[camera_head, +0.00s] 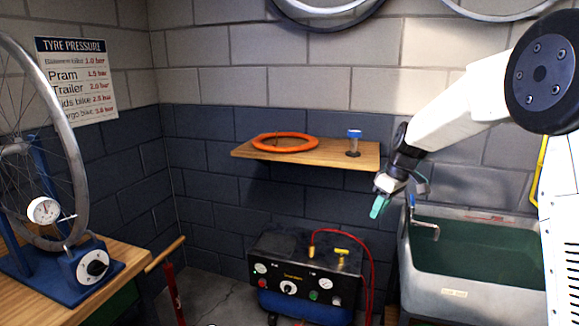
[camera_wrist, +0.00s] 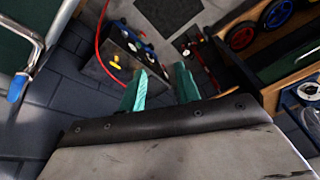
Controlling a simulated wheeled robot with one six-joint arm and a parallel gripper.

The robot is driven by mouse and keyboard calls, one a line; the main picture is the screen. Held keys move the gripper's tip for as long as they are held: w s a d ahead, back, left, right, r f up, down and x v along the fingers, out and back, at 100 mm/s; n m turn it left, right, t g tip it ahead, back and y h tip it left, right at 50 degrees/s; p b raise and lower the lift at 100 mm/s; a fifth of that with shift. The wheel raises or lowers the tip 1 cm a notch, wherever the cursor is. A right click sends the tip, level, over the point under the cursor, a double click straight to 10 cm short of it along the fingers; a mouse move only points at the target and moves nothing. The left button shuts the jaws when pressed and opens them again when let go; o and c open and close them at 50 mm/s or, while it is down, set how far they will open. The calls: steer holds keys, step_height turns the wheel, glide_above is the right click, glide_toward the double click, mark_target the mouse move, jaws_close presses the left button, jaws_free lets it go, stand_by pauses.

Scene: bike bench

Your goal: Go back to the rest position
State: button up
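My gripper (camera_head: 378,207) hangs in the air at the end of my arm, in front of the back wall and just left of the sink, with its teal fingers pointing down. In the wrist view its two teal fingers (camera_wrist: 160,84) stand apart with a gap between them. Nothing is held; the floor area shows through the gap.
A wooden shelf (camera_head: 262,158) with an orange ring (camera_head: 285,142) and a blue-capped container (camera_head: 354,143) is left of my gripper. A compressor (camera_head: 305,275) with a red hose stands below. The sink (camera_head: 470,295) is at right, the wheel stand (camera_head: 65,270) on a bench at left.

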steer(key=s+r+m+h, duration=0.15)
steer(key=s+r, duration=0.45)
steer(key=s, duration=0.6)
steer(key=s+r+m, duration=0.3)
steer(key=s+r, duration=0.2)
steer(key=s, duration=0.7)
steer(key=s+f+m, duration=0.2)
steer(key=s, duration=0.8)
steer(key=s+d+f+m+h, duration=0.1)
steer(key=s+m, duration=0.1)
steer(key=s, duration=0.8)
steer(key=shift+s+f, duration=0.35)
steer(key=shift+f, duration=0.05)
steer(key=shift+d+m+h, duration=0.1)
steer(key=shift+m+h, duration=0.15)
